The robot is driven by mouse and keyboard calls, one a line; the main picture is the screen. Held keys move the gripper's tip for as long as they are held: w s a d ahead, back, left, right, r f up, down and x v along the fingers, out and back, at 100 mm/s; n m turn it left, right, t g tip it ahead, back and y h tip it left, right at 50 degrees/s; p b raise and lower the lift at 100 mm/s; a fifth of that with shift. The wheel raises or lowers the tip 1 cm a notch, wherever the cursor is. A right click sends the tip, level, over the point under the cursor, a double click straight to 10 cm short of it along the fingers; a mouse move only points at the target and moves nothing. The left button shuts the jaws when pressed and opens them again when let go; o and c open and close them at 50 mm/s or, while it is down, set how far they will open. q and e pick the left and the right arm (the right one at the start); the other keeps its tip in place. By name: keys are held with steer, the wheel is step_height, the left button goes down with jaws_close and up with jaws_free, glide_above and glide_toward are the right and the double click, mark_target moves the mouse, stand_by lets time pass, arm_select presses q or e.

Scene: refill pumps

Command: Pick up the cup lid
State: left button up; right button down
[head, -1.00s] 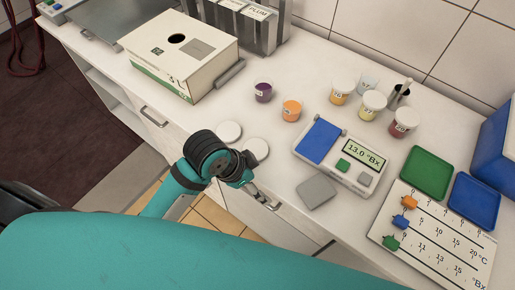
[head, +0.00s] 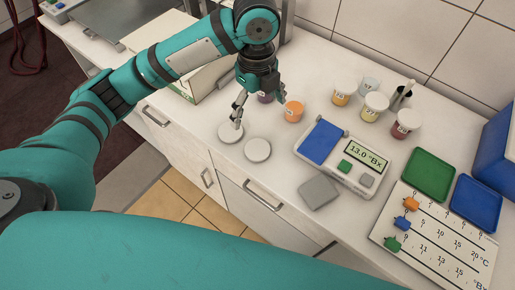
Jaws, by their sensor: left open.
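Two round white cup lids lie flat on the white counter, one farther left (head: 229,133) and one nearer (head: 257,150). My left gripper (head: 258,112) points down behind the lids with its fingers apart and nothing between them. One fingertip shows right over or at the edge of the farther lid; I cannot tell whether it touches. An open orange cup (head: 293,112) stands just right of the gripper. An open purple cup (head: 265,97) is mostly hidden behind the fingers. My right gripper is not in view.
A refractometer with a blue lid (head: 322,141) and a grey pad (head: 318,192) lie right of the lids. A green tray (head: 429,174) and a slider board (head: 440,240) are farther right. My arm hides much of the carton (head: 184,84).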

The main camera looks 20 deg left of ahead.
arm_select(q)
steer(key=p, duration=0.2)
glide_above(257, 148)
steer(key=f, duration=1.2)
steer(key=shift+s, duration=0.25)
step_height(257, 148, down, 5)
steer(key=shift+w+r+p, duration=0.15)
steer(key=shift+p, duration=0.75)
steer(key=shift+f, duration=0.25)
steer(key=c, duration=0.9)
